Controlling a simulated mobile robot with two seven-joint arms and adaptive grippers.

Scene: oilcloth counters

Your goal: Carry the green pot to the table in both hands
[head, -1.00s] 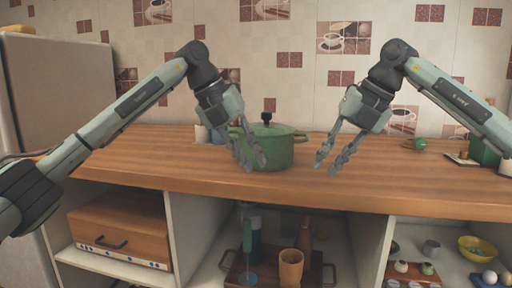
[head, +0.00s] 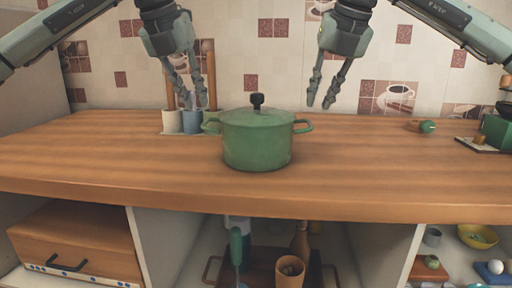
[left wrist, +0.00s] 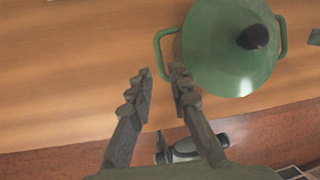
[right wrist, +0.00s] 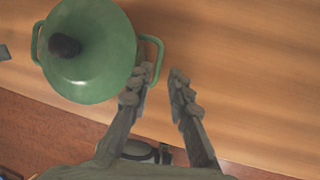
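The green pot (head: 257,142) stands upright on the wooden counter, its lid on with a black knob, one loop handle at each side. My left gripper (head: 192,104) is open and empty, above and to the left of the pot. My right gripper (head: 321,104) is open and empty, above and to the right. In the left wrist view the pot (left wrist: 222,50) lies beyond the left gripper (left wrist: 158,78), its handle near the fingertips. In the right wrist view the pot (right wrist: 92,60) has its handle near the right gripper (right wrist: 162,76). Neither gripper touches the pot.
The wooden counter (head: 400,175) is clear around the pot. Two cups (head: 182,121) stand behind it at left. A small green item (head: 427,127) and a green box (head: 497,132) are at right. Shelves below hold a wooden box (head: 80,240), bottles and a yellow bowl (head: 477,236).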

